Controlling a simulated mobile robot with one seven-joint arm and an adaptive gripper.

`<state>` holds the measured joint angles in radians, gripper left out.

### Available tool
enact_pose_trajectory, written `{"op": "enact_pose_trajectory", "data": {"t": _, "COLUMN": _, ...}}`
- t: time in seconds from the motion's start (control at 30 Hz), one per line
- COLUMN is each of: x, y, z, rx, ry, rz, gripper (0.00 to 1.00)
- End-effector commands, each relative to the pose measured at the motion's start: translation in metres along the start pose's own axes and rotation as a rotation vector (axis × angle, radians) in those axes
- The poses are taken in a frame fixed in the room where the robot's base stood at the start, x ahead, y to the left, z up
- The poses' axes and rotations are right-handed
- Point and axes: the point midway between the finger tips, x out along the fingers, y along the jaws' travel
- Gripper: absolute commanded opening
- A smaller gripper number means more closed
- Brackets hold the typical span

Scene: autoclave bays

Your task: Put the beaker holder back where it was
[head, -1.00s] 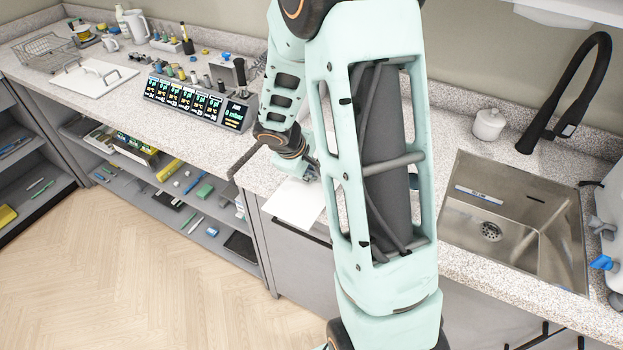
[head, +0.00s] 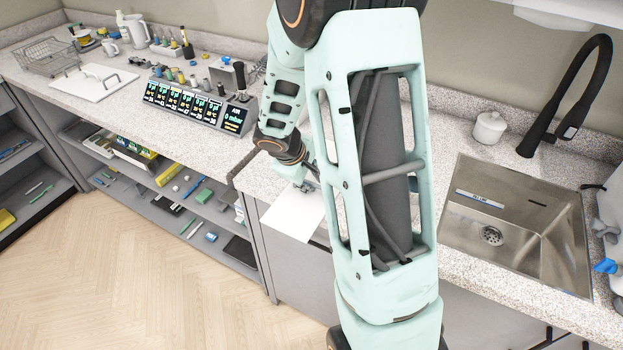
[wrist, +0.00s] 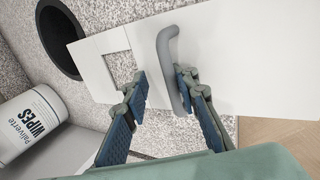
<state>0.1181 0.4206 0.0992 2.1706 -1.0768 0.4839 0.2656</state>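A flat white plate with a raised grey handle, which appears to be the beaker holder (head: 293,212), lies at the front edge of the counter, left of the sink. In the wrist view the plate (wrist: 225,60) has a rectangular cut-out at its left part, and its handle (wrist: 168,50) shows fully. My gripper (wrist: 160,80) is open, with one finger on each side of the handle. The right finger is close to the handle; whether it touches is unclear. In the head view my arm hides part of the plate and most of the gripper.
A round dark hole (wrist: 58,42) is in the counter beside the plate. A wipes tub (wrist: 32,122) stands nearby. The sink (head: 515,225) is to the right. A display panel (head: 195,103) and a white board with handles (head: 93,82) are on the left counter.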

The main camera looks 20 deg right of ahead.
Motion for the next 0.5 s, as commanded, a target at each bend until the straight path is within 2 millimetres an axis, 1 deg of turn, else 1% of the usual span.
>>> {"op": "enact_pose_trajectory", "data": {"t": 0.13, "x": -0.004, "y": 0.002, "z": 0.0, "rx": 0.0, "ry": 0.0, "rz": 0.0, "gripper": 0.24}}
{"op": "enact_pose_trajectory", "data": {"t": 0.23, "x": -0.011, "y": 0.005, "z": 0.0, "rx": 0.0, "ry": 0.001, "rz": 0.001, "gripper": 0.24}}
{"op": "enact_pose_trajectory", "data": {"t": 0.37, "x": -0.037, "y": 0.005, "z": -0.001, "rx": 0.002, "ry": 0.004, "rz": 0.003, "gripper": 0.24}}
{"op": "enact_pose_trajectory", "data": {"t": 0.5, "x": -0.068, "y": 0.005, "z": -0.001, "rx": 0.001, "ry": 0.006, "rz": 0.004, "gripper": 0.24}}
